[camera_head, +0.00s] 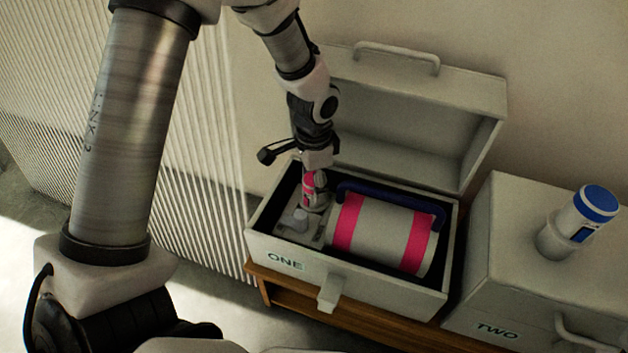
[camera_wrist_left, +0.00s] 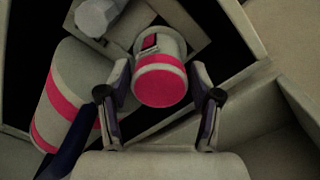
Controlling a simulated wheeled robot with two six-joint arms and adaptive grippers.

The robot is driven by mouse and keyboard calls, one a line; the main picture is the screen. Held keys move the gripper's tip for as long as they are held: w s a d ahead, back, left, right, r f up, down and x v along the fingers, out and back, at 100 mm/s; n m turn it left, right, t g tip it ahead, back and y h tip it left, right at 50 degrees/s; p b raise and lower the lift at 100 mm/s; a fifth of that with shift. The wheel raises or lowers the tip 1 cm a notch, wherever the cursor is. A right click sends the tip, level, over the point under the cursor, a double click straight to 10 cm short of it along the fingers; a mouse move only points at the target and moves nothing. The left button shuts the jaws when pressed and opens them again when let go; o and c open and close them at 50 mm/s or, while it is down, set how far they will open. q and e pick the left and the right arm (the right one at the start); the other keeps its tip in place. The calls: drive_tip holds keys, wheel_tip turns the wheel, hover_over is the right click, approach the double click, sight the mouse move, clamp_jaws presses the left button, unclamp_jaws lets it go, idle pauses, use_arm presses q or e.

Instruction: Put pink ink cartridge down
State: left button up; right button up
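The pink ink cartridge (camera_head: 309,186), white with a pink band, stands in the left part of the open box marked ONE (camera_head: 350,285). Its lower end sits at a grey holder plate (camera_head: 294,224); how deep it sits is hidden. My left gripper (camera_head: 316,171) is above it, pointing down. In the left wrist view the cartridge (camera_wrist_left: 160,82) is between the two fingers of my left gripper (camera_wrist_left: 161,88), with a narrow gap visible on each side, so the fingers look open around it. My right gripper is not in view.
A large white cylinder with pink bands (camera_head: 380,231) and a dark blue handle (camera_head: 392,194) fills the right of the box. The raised lid (camera_head: 410,110) stands behind. Box TWO (camera_head: 520,235), closed, with a blue-capped cartridge (camera_head: 577,222) on top, is at right.

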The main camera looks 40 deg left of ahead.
use_arm(q)
drive_tip(key=shift+r, duration=0.1)
wheel_tip(320, 180, up, 12)
drive_tip(key=p, duration=0.6)
